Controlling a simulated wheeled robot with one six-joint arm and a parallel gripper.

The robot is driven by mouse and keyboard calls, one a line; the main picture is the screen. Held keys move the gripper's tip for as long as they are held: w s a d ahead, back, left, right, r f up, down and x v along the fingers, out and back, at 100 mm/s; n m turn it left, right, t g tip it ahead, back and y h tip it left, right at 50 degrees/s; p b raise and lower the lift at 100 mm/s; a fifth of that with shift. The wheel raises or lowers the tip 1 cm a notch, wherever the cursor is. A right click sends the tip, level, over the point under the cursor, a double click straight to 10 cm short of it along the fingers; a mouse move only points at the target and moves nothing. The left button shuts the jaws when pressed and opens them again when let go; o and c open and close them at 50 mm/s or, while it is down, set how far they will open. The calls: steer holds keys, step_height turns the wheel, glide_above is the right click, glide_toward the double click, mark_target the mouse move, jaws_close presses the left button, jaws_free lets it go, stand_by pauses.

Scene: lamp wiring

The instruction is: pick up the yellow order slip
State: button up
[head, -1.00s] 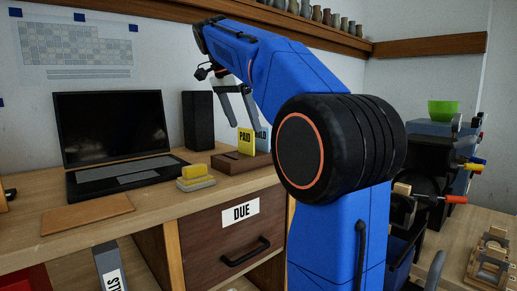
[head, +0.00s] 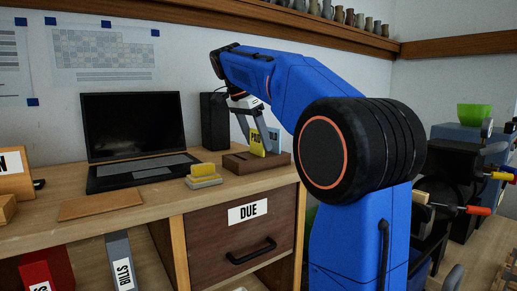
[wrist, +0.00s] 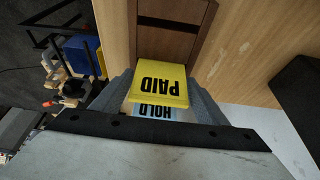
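The yellow order slip (head: 257,142), marked PAID, stands in a brown wooden holder (head: 238,164) on the desk and looks tilted in the head view. The slip also shows in the wrist view (wrist: 159,82), between my two fingers. My gripper (head: 259,143) is lowered over it, one finger at each side edge; it also shows in the wrist view (wrist: 160,84). I cannot tell whether the fingers press on the slip or only straddle it. A pale blue HOLD slip (head: 274,139) stands close beside it; its top shows in the wrist view (wrist: 153,112).
A yellow-topped block (head: 203,172) lies on the desk left of the holder. A laptop (head: 135,140) and a black speaker (head: 214,120) stand behind. A brown board (head: 100,204) lies at the front. The DUE drawer (head: 240,236) is shut.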

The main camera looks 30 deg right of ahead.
steer(key=c, duration=0.6)
steer(key=shift+o, duration=0.2)
steer(key=shift+r, duration=0.1)
